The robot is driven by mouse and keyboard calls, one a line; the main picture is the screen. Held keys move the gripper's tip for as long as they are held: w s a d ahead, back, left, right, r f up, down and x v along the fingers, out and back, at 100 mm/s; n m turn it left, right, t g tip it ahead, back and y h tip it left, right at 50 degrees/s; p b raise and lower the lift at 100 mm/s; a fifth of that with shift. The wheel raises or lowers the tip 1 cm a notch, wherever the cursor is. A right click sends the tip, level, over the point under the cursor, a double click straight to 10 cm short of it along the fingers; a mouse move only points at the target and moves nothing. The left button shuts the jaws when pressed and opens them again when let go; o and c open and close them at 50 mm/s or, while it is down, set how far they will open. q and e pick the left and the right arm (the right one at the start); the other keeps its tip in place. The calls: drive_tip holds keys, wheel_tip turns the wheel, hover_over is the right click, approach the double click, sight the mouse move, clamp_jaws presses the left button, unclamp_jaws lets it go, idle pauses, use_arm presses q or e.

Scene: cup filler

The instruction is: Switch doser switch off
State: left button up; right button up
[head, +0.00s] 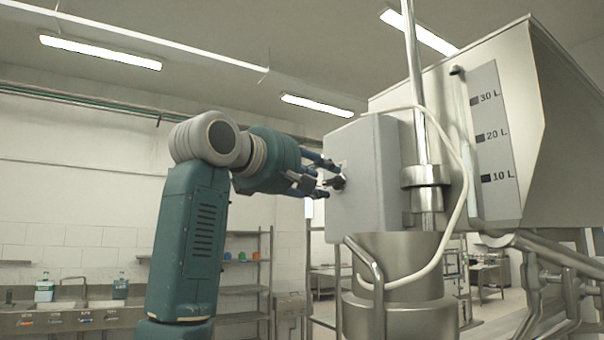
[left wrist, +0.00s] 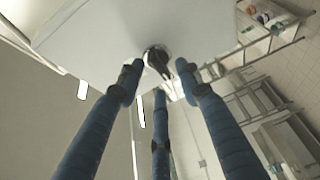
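The doser switch (head: 338,182) is a small dark knob on the left face of a grey control box (head: 372,170). It also shows in the left wrist view (left wrist: 156,58) as a dark knob on the pale box face, straight ahead of my fingers. My left gripper (head: 326,177) is at the box face with its fingers around the switch. In the left wrist view the fingers (left wrist: 158,78) are spread apart, with the knob between their tips. Whether any finger touches the knob cannot be told. My right gripper is not in view.
A steel hopper (head: 520,120) with litre marks stands right of the box. A vertical steel pole (head: 414,90) and a pale hose (head: 466,170) run beside the box. A steel cylinder (head: 400,285) is below it. Shelves (head: 245,262) and sinks (head: 75,305) stand far behind.

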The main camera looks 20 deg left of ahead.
use_arm(q)
drive_tip(key=v, duration=1)
drive_tip(key=shift+s, duration=0.2)
